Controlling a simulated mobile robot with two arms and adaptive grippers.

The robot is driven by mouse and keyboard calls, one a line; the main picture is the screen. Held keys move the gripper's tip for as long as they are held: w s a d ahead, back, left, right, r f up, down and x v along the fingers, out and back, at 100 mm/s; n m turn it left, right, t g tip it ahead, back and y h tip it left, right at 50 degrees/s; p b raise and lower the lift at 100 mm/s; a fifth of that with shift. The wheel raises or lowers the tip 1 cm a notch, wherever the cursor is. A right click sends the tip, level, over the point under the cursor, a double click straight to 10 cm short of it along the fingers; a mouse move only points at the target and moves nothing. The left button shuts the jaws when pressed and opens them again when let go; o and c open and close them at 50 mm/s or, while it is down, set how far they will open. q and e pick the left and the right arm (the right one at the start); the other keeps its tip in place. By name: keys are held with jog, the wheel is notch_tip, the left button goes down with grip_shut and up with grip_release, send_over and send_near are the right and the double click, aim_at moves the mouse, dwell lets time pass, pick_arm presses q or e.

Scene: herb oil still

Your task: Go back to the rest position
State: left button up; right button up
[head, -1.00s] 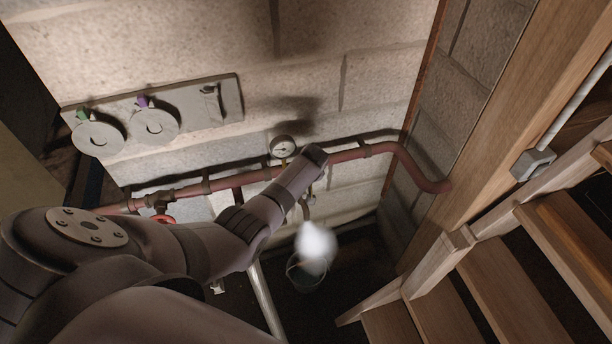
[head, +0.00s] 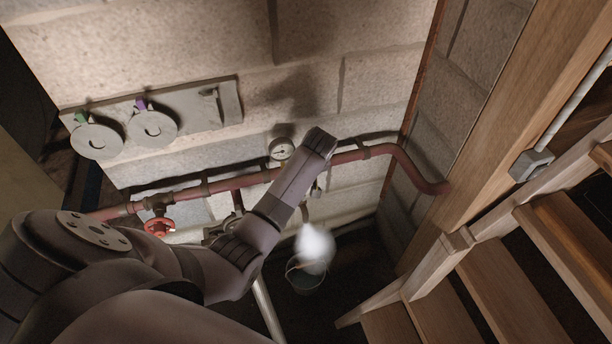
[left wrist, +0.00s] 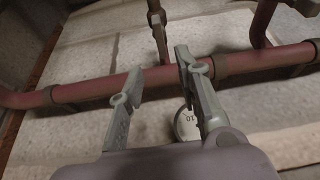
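My left arm reaches in from the left of the head view toward the wall, and its far end covers part of the red-brown pipe (head: 240,182). My left gripper is mostly hidden behind that arm there. In the left wrist view my left gripper (left wrist: 159,63) has its two fingers spread apart with nothing between them. The pipe crosses behind the fingers (left wrist: 90,88); I cannot tell whether they touch it. A round gauge (left wrist: 187,124) shows beside the right finger. My right gripper is in neither view.
The pressure gauge (head: 281,149) and a red valve wheel (head: 159,226) are on the pipework near my arm. A bucket (head: 305,279) stands below with white vapour (head: 315,243) over it. A grey plate (head: 190,117) is on the wall. Wooden stairs (head: 490,285) fill the right.

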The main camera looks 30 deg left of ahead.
pick_arm(q)
jog(key=s+d+f+m, duration=0.2)
jog(key=s+f, duration=0.4)
jog(key=f, duration=0.3)
jog(key=s+d+f+m+h+b, duration=0.1)
jog(key=s+f+m, duration=0.2)
jog(key=s+f, duration=0.4)
jog(key=s+d+f+m, duration=0.2)
jog(key=s+f, duration=0.2)
jog(key=f, duration=0.6)
jog(key=s+d+f+m, duration=0.1)
jog(key=s+f, duration=0.3)
jog(key=s, duration=0.6)
jog(key=s+d+f+m+g+h, duration=0.1)
jog(key=s+f, duration=0.4)
jog(key=s, duration=0.6)
jog(key=s+d+f+m+h+b, duration=0.1)
jog(key=s+d+f+m, duration=0.2)
jog(key=s, duration=0.8)
jog(key=shift+s+f+m+g, duration=0.25)
jog(key=shift+f+m+g, duration=0.2)
jog(key=shift+f, duration=0.3)
jog(key=shift+w, duration=0.15)
